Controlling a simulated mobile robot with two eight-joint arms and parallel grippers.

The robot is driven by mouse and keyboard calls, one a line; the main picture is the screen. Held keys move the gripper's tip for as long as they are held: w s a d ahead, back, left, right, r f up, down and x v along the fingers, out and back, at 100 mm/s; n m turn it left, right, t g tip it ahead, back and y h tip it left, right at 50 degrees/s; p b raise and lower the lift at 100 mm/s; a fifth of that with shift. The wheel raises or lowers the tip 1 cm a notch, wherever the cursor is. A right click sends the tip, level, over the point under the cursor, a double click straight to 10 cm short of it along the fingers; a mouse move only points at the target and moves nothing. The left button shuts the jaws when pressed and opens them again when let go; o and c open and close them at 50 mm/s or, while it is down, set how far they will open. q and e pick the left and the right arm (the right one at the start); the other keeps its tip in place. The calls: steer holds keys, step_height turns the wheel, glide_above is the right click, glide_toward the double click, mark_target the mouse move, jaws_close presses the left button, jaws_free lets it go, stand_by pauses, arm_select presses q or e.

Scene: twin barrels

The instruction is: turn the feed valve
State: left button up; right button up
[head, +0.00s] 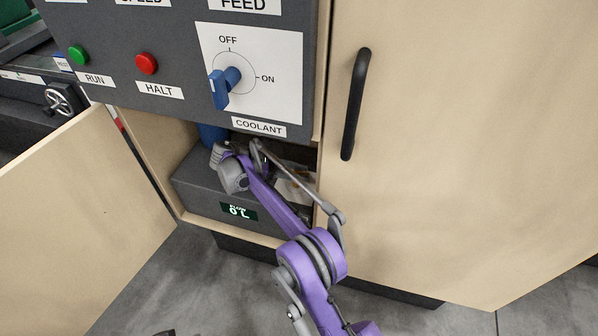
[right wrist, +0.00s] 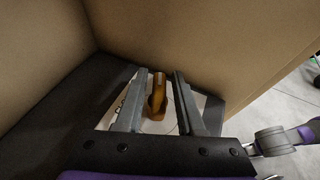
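My right arm reaches into an open cabinet under the control panel in the head view. Its gripper (head: 285,170) is partly hidden there by the arm and the panel. In the right wrist view, the right gripper (right wrist: 159,75) is open. An orange-brown handle (right wrist: 157,96), which looks like the valve's, stands between its fingers with a gap on both sides. A pale plate with dark marks, partly covered by the left finger, lies behind the handle. A small dark piece at the head view's bottom edge may be my left gripper (head: 165,333); its fingers cannot be made out.
The panel above carries a blue coolant knob (head: 224,86), a green button (head: 78,55) and a red button (head: 146,64). A grey box with a display (head: 239,211) sits inside the cabinet. An open door (head: 85,215) stands left; a closed door (head: 460,150) with a black handle is right.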

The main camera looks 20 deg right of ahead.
mark_target(299, 172)
steer(key=shift+o, duration=0.6)
steer(key=shift+r, duration=0.1)
step_height(299, 172, up, 10)
steer(key=shift+f+p, duration=0.1)
steer(key=shift+p, duration=1.1)
steer(key=shift+o, duration=0.2)
